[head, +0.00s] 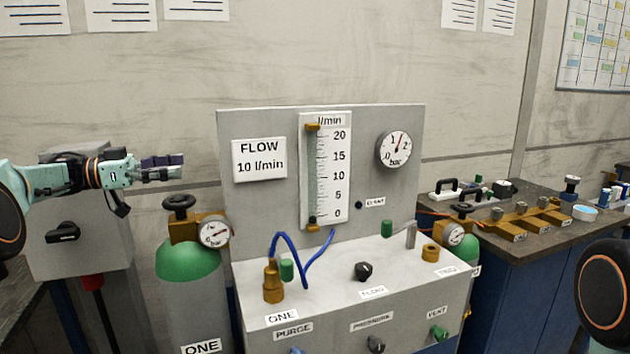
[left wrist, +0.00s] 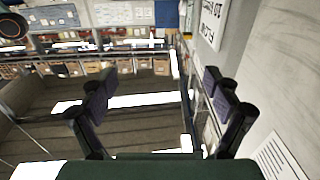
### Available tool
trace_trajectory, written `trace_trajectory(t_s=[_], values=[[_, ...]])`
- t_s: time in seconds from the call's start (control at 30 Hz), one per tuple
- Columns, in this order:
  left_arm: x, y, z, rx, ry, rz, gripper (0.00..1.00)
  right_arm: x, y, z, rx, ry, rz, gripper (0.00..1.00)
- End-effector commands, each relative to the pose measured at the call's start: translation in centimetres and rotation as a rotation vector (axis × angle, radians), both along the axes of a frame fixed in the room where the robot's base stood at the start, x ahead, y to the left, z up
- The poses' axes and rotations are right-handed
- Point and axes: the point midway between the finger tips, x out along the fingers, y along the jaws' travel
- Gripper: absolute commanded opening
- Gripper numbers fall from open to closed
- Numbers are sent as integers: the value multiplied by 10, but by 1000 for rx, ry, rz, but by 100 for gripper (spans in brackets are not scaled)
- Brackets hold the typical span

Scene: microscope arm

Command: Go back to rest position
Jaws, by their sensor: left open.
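My left gripper (head: 163,167) comes in from the left in the head view, held in the air in front of a grey box and left of the flow panel. It is empty. In the left wrist view its two dark fingers (left wrist: 160,105) stand wide apart with nothing between them. My right gripper is not in view; only a dark rounded part of mine shows at the right edge of the head view.
A grey flow panel (head: 270,205) with a gauge (head: 394,150) and flow tube stands in the middle. A green gas cylinder (head: 188,262) with a valve stands below my left gripper. A dark bench (head: 520,240) with fittings is at right. The wall is behind.

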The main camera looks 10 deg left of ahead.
Motion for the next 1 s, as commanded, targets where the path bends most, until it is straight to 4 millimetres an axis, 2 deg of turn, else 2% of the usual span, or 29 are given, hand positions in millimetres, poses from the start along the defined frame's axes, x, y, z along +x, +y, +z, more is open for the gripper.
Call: trace_trajectory(t_s=[0.03, 0.3, 0.5, 1.0], values=[[0, 0, -10, -2, 6, 0, 89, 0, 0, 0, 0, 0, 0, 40], [0, 0, -56, 1, 5, 0, 89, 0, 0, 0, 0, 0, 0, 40], [-1, 0, -78, 1, 3, 0, 89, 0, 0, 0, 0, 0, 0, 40], [-1, 0, -78, 0, 1, 7, 89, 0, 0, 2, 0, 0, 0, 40]])
